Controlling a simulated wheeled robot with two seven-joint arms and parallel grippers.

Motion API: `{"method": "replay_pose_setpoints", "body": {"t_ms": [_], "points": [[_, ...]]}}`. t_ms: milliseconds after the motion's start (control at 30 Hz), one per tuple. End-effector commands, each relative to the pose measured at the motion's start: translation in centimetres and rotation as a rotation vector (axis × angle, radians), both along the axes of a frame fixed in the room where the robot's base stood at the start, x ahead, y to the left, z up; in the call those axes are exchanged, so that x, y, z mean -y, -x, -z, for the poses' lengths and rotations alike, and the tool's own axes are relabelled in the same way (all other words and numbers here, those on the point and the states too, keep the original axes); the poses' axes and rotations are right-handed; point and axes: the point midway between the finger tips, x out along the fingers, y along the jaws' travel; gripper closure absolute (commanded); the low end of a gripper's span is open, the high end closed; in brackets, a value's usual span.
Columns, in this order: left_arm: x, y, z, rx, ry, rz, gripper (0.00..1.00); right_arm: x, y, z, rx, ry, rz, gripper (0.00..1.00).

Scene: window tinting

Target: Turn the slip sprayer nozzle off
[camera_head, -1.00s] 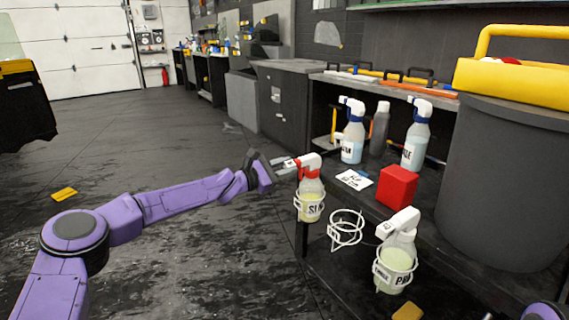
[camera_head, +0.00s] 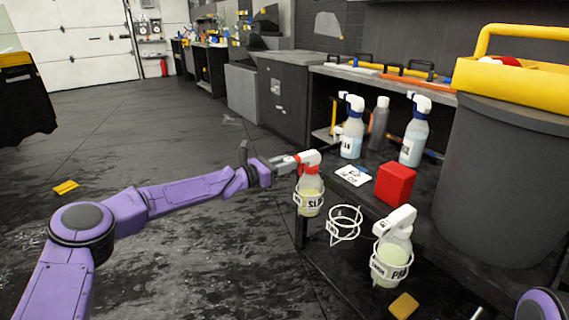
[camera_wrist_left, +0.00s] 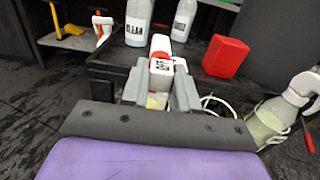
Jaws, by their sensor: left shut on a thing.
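The slip sprayer (camera_head: 310,190) is a clear bottle with pale yellow liquid and a red and white head. It stands in a white wire ring holder at the cart's left corner. Its nozzle (camera_wrist_left: 161,66) shows in the left wrist view as a white block with dark lettering, between the fingers. My left gripper (camera_head: 292,163) is shut on the nozzle from the left; it also shows in the left wrist view (camera_wrist_left: 161,80). The fingers hide part of the bottle in the wrist view. Only a bit of my right arm shows at the lower right corner, without its gripper.
An empty wire ring (camera_head: 344,224) and a second yellowish sprayer (camera_head: 394,247) are to the right. A grey bin (camera_head: 500,180) is at the right. The floor at left is mostly clear.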

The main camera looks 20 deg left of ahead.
Motion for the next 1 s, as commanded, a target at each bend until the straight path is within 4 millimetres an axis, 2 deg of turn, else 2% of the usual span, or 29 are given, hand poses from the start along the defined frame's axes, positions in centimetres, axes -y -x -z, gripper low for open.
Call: {"method": "replay_pose_setpoints", "body": {"t_ms": [300,333,400,667,767,1000], "points": [[0.0,0.0,0.1,-0.003,0.002,0.000,1.00,0.0,0.0,0.0,0.000,0.000,0.000,0.57],[0.0,0.0,0.1,-0.002,0.001,0.000,0.67,0.0,0.0,0.0,0.000,0.000,0.000,0.57],[0.0,0.0,0.1,-0.002,0.001,0.000,0.49,0.0,0.0,0.0,0.000,0.000,0.000,0.57],[0.0,0.0,0.0,-0.001,0.001,0.000,0.49,0.0,0.0,0.0,0.000,0.000,0.000,0.57],[-0.6,0.6,0.0,-0.001,0.002,-0.002,0.49,0.0,0.0,-0.1,0.000,0.000,0.000,0.57],[-4.0,4.9,-0.2,0.000,0.004,-0.003,0.49,0.0,0.0,-0.8,0.000,0.000,0.000,0.57]]}}
